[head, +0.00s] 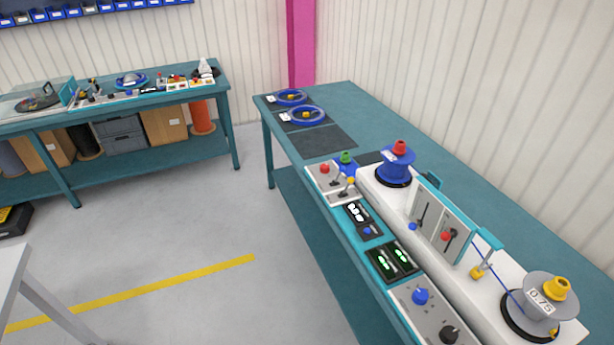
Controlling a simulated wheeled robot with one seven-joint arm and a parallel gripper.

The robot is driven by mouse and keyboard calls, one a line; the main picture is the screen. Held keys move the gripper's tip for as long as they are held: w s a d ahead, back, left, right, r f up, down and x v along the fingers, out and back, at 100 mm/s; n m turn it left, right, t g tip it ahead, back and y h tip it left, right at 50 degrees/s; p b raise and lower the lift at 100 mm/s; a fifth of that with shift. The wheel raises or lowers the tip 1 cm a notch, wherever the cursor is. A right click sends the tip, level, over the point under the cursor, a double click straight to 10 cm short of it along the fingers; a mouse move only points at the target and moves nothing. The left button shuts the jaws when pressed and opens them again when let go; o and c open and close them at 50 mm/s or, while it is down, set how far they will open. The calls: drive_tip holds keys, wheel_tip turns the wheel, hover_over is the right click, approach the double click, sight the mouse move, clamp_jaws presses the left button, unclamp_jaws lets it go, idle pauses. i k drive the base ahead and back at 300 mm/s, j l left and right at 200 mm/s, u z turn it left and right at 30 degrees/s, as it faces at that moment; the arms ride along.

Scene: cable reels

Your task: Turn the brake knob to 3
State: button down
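A light panel (431,318) at the front edge of the right workbench carries a blue knob (420,296) and a black knob (449,334). Labels and scale marks there are too small to read, so I cannot tell which is the brake knob or where it points. The black knob is close to the bottom edge of the view. My gripper is not in view.
On the right workbench (370,110), a white machine holds a blue reel (396,166) and a grey reel (546,300), with a lever panel (440,220) between. Displays (393,261) and a switch box (335,181) line the front edge. Floor (200,225) left of it is mostly clear.

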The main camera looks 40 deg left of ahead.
sight(324, 168)
drive_tip(key=u, duration=1.35)
